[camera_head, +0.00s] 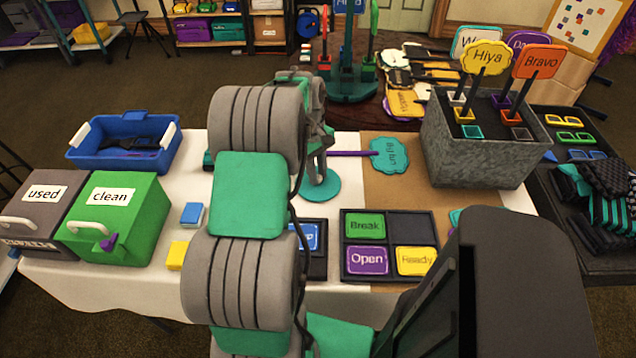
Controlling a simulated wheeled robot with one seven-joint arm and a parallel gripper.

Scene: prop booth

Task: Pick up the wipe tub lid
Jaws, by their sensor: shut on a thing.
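A round teal disc, which looks like the wipe tub lid (320,187), shows just right of my arm over the white-covered table. My gripper (316,165) is directly above it, pointing down and partly hidden behind my own arm. It appears shut on the disc's upper middle, though the fingertips are small and hard to make out. I cannot tell whether the disc touches the table or hangs just above it. The wipe tub itself is not clearly visible; my arm covers the middle of the table.
A teal sign (390,155) with a purple stick lies right of the disc. A grey holder (468,155) with upright signs stands farther right. A panelled tray (388,277) is nearer. A blue bin (90,152), grey "used" box (38,210) and green "clean" box (130,228) are left.

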